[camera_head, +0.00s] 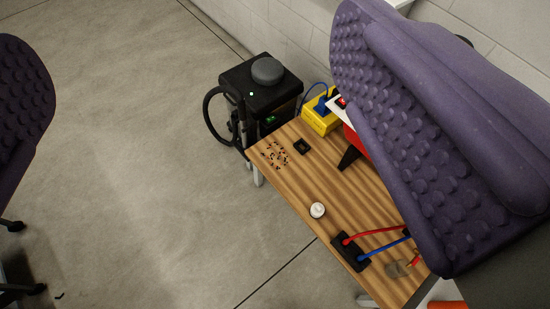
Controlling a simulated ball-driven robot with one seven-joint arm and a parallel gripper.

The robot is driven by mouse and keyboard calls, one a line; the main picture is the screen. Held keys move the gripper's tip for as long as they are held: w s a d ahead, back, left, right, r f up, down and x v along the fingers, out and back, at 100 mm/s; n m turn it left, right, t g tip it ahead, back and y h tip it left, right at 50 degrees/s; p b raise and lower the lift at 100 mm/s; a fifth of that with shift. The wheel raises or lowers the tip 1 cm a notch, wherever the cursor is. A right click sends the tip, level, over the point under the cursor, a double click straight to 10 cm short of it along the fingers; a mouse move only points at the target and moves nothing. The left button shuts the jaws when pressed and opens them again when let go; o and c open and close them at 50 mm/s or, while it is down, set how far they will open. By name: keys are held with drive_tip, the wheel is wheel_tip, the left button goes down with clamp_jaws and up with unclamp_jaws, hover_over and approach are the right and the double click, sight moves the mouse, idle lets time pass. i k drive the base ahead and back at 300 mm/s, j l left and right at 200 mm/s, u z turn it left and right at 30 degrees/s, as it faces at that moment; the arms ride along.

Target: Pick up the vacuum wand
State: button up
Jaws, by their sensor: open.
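My gripper (195,115) is open and empty. One purple studded finger is at the left edge, and the other is large at the upper right. Between them, farther off, a black vacuum unit (285,100) with a grey round top stands on the floor at the far end of a wooden bench. A black hose (209,115) loops from its left side. A thin dark upright piece, which looks like the vacuum wand (241,125), is against the unit's near left side. It is small and dark, and its lower end is hard to make out.
The wooden bench (330,205) holds dark crumbs (275,154), a small black tray (302,146), a white round piece (317,210), a black block with red and blue cables (351,251) and a yellow box (319,116). My right finger hides part of it. Left of the bench is open floor.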

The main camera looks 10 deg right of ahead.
sight(243, 143)
drive_tip(key=i+j+z, duration=0.4)
drive_tip(key=i+j, duration=0.3)
drive_tip(key=i, duration=0.55)
drive_tip(key=i+j+z, duration=0.4)
drive_tip(key=i+j, duration=0.6)
drive_tip(key=i, duration=0.1)
